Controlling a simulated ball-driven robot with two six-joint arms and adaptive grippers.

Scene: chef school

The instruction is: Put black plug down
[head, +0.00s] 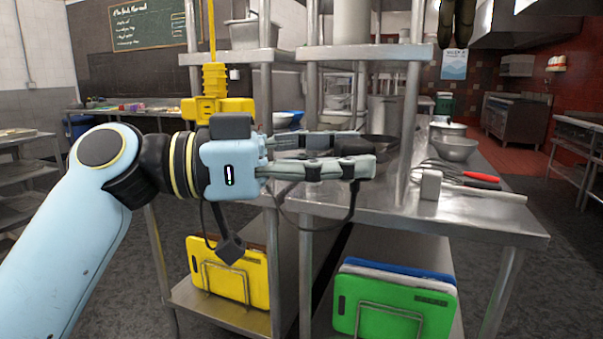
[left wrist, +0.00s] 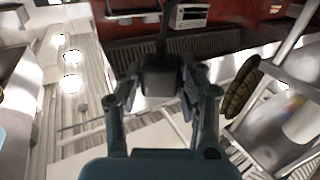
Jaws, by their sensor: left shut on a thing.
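My left gripper (head: 365,155) reaches in from the left above the steel table (head: 480,218), its fingers pointing right. It is shut on the black plug (head: 352,146), a dark block between the fingertips. The plug also shows between the fingers in the left wrist view (left wrist: 160,76). A black cable (head: 352,200) hangs from the plug and loops down below the gripper. A second black block (head: 231,248) hangs on a cable below my left wrist. Whether the two cables are one is hidden. My right gripper is not in view.
A yellow hanging power box (head: 212,85) is behind my wrist. A small grey box (head: 431,185), a red-handled utensil (head: 480,176) and a metal bowl (head: 454,148) stand on the table's right. Shelf posts rise close behind the gripper. Green (head: 395,305) and yellow (head: 255,280) boards are below.

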